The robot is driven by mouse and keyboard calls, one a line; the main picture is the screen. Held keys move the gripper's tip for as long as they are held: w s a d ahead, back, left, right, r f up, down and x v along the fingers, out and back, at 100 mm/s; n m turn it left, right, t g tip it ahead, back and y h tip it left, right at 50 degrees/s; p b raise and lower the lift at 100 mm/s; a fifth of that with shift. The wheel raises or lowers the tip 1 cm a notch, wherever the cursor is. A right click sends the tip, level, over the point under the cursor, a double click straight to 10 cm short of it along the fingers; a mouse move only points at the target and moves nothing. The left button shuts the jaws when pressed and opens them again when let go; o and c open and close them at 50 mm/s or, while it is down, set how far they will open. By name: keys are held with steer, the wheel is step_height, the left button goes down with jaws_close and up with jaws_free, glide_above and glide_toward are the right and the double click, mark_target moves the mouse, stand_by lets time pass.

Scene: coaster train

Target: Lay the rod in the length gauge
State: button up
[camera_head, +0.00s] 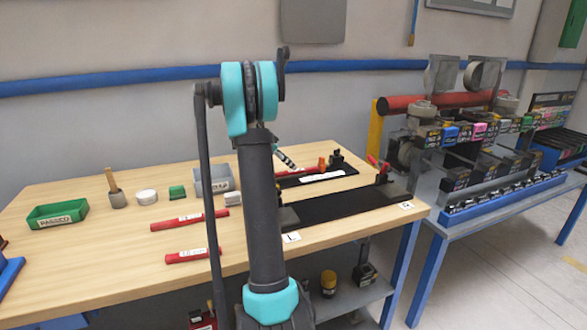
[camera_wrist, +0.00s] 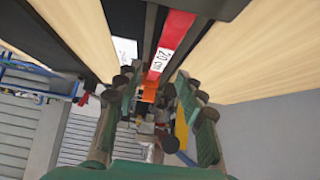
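A red rod (camera_wrist: 170,45) with a white "20 cm" label lies along a black strip in the wrist view. An orange block (camera_wrist: 150,92) is at its far end. My gripper (camera_wrist: 155,76) has its two fingers apart, one on each side of the rod, with gaps visible. In the head view, a white label and red part of a rod (camera_head: 320,177) show on the rear black fixture, which looks like the length gauge (camera_head: 340,182). An orange block (camera_head: 322,163) stands there.
Two more red rods (camera_head: 189,220) (camera_head: 188,256) lie left of my arm. A front black plate (camera_head: 345,206) has "L" and "R" tags by its ends. A green "PASSED" bin (camera_head: 57,214), grey bin (camera_head: 213,181) and small tools stand at the table's left and back.

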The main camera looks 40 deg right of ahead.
steer(key=v, duration=0.9)
steer(key=shift+r, duration=0.2)
